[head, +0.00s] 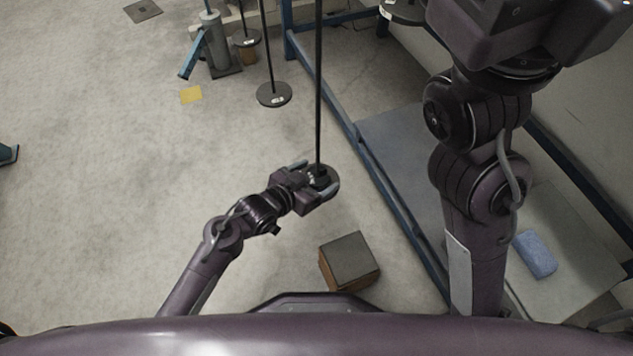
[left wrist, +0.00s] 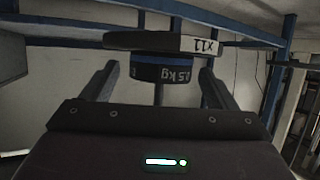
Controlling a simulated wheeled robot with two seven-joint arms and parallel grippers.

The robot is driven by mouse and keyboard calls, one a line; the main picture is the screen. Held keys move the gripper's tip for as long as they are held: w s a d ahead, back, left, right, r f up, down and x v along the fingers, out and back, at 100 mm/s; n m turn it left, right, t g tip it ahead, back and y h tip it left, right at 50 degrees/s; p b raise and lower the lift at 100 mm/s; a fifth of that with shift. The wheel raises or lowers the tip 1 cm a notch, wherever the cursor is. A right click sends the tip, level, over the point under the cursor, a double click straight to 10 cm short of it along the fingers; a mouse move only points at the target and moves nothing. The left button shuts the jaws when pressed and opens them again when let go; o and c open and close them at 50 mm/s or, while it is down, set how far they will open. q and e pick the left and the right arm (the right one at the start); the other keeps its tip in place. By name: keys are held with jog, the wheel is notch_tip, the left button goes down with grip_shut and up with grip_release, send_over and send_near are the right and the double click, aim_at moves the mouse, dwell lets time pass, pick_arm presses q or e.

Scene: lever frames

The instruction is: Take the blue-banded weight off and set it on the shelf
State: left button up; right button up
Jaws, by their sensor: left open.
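The blue-banded weight (left wrist: 165,68) is a dark block marked in kg, hanging under a wider dark plate (left wrist: 190,42) with an upside-down label in the left wrist view. A thin stem shows below it. In the head view a long black rod runs down to a dark round plate (head: 331,184), which partly hides what is under it. My left gripper (head: 317,181) is open at the plate. In the left wrist view its fingers (left wrist: 156,88) stand apart on either side of the weight; contact cannot be told. My right gripper is out of view. I cannot tell which surface is the shelf.
A brown box (head: 349,260) stands on the floor near me. Another rod with a round dark plate (head: 273,94) hangs farther back. The left floor is mostly clear.

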pick_arm(q)
jog(key=shift+w+d+f, duration=0.2)
jog(key=shift+w+d, duration=0.2)
jog(key=shift+c, duration=0.4)
jog(key=c, duration=1)
jog(key=shift+r, duration=0.1)
jog(key=shift+c, duration=0.6)
